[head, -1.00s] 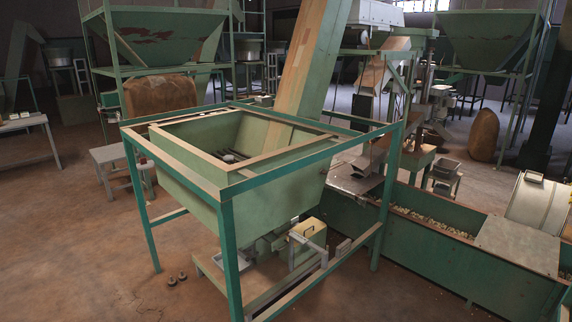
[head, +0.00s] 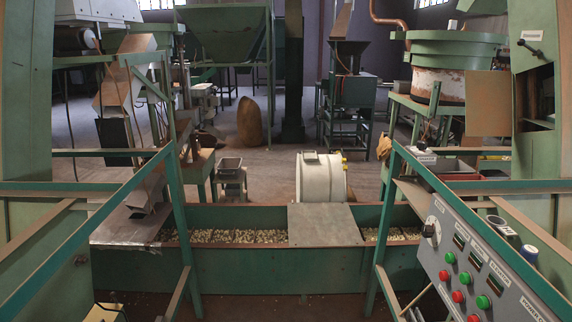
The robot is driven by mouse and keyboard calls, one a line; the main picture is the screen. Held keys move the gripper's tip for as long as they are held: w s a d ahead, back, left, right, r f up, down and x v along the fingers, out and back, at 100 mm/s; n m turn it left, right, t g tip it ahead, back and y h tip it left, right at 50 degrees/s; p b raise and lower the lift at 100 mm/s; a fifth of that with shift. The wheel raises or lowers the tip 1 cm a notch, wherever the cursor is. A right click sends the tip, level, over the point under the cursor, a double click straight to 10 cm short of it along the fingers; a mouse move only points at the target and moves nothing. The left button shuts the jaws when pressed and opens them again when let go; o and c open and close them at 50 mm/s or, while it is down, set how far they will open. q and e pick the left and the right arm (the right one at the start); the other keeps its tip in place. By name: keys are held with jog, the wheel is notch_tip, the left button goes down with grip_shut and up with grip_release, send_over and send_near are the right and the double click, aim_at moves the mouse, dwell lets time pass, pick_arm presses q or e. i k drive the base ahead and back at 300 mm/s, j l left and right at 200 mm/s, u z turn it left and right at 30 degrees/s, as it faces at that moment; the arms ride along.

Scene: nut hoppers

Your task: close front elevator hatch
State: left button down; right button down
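A green elevator column (head: 526,150) stands at the right edge of the head view. It has a dark rectangular opening (head: 538,92) in its side. A flat brown panel (head: 488,103) sticks out to the left beside this opening. It looks like a hatch door swung open, but I cannot see a hinge clearly. A dark handle (head: 530,47) and a small white label sit above the opening; the label is too small to read. Neither of my grippers shows.
A control panel (head: 470,262) with red and green buttons stands at lower right, in front of the column. Green frame rails (head: 176,205) cross both sides. A long green trough (head: 240,265) holding nuts spans the middle, with a white drum (head: 322,177) behind it.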

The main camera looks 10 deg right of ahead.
aim_at(489, 110)
jog(key=i+z, duration=0.4)
jog(key=i, duration=0.15)
jog(key=i+z, duration=0.4)
jog(key=i, duration=0.15)
jog(key=i+j+z, duration=0.35)
jog(key=i, duration=0.15)
